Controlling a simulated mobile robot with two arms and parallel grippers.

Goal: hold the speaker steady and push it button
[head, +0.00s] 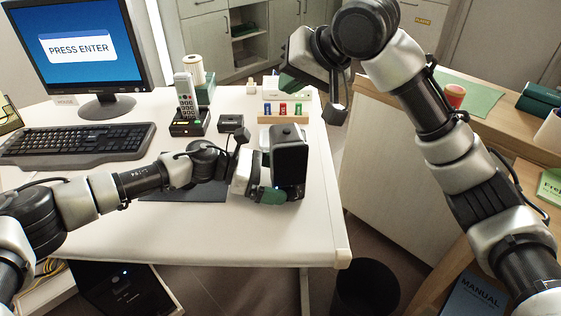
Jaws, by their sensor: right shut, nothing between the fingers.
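The speaker, a black upright box with rounded edges (290,152), stands near the right end of the white desk. My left gripper (270,194), with green fingers, is low against the speaker's left and near side. The speaker hides part of its jaws, so I cannot tell whether they grip it. My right gripper (293,80) is shut and empty, raised above the far right part of the desk, up and beyond the speaker.
The white desk (215,240) has clear room at the front. A monitor (78,45), keyboard (80,143) and cordless phone (186,98) are at the left. A stand with coloured items (283,112) is behind the speaker. A black bin (366,288) stands on the floor.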

